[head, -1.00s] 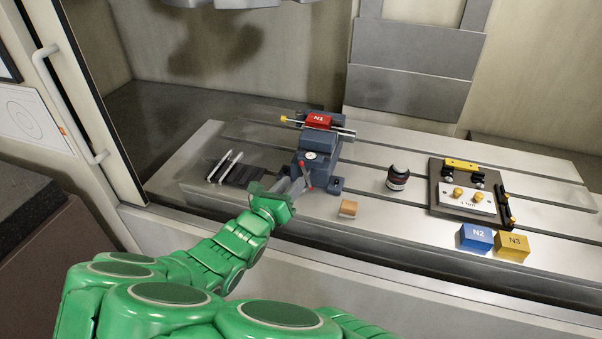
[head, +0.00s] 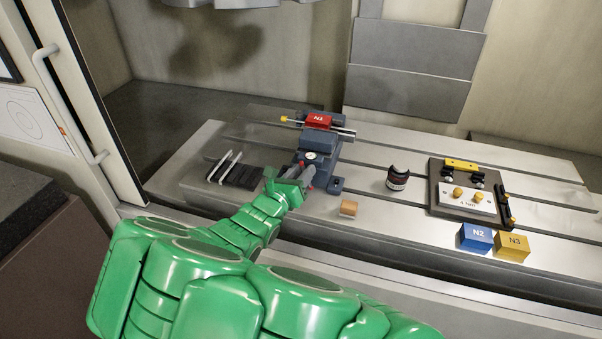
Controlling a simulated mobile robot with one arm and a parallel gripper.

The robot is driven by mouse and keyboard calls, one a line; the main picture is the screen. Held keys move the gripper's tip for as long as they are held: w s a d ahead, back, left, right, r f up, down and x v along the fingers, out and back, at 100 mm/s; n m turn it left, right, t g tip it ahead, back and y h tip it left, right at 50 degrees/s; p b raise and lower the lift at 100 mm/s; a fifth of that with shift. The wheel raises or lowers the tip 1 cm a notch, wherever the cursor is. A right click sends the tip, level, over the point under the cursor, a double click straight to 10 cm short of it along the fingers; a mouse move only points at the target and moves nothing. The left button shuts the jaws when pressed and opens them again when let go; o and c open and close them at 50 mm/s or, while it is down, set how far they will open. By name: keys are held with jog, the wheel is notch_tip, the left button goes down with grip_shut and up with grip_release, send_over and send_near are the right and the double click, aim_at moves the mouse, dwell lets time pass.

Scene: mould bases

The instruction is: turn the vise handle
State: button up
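The blue-grey vise (head: 318,150) stands on the slotted metal table and holds a red block marked N1 (head: 318,120) in its jaws. A round dial (head: 311,157) faces me on its front. The vise handle (head: 310,167) shows only as a small red part below the dial; my gripper covers much of it. My green arm reaches in from below, and my gripper (head: 300,178) is right at the handle, in front of the vise. I cannot tell whether its fingers touch or enclose the handle.
A black rack with light bars (head: 245,176) lies left of my gripper. An orange-brown block (head: 348,208) and a dark jar (head: 397,178) are to the right. Farther right are a fixture plate (head: 440,207), a blue N2 block (head: 475,237) and a yellow N3 block (head: 512,247).

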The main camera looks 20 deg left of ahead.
grip_shut()
jog(key=shift+d+f+m, duration=0.15)
jog(key=shift+d+m, duration=0.1)
jog(key=shift+m, duration=0.05)
dwell(0.6)
jog(key=m, duration=0.2)
jog(key=d+m+g, duration=0.1)
jog(key=m, duration=0.1)
jog(key=shift+m+y, duration=0.3)
jog(key=shift+m, duration=0.1)
jog(key=m, duration=0.2)
jog(key=d+m+y, duration=0.1)
jog(key=m, duration=0.1)
jog(key=shift+f+g, duration=0.15)
jog(key=shift+g, duration=0.25)
jog(key=shift+f+m+y, duration=0.15)
jog(key=shift+m+y, duration=0.45)
jog(key=shift+m, duration=0.9)
jog(key=shift+s+d+f+m+y, duration=0.1)
jog(key=shift+d+f+m+y, duration=0.1)
jog(key=shift+m, duration=0.4)
jog(key=shift+d+f+m+y, duration=0.1)
jog(key=shift+m+y, duration=0.1)
jog(key=shift+m, duration=0.4)
jog(key=shift+a+f+m+y, duration=0.15)
jog(key=shift+m+y, duration=0.45)
jog(key=shift+m, duration=1)
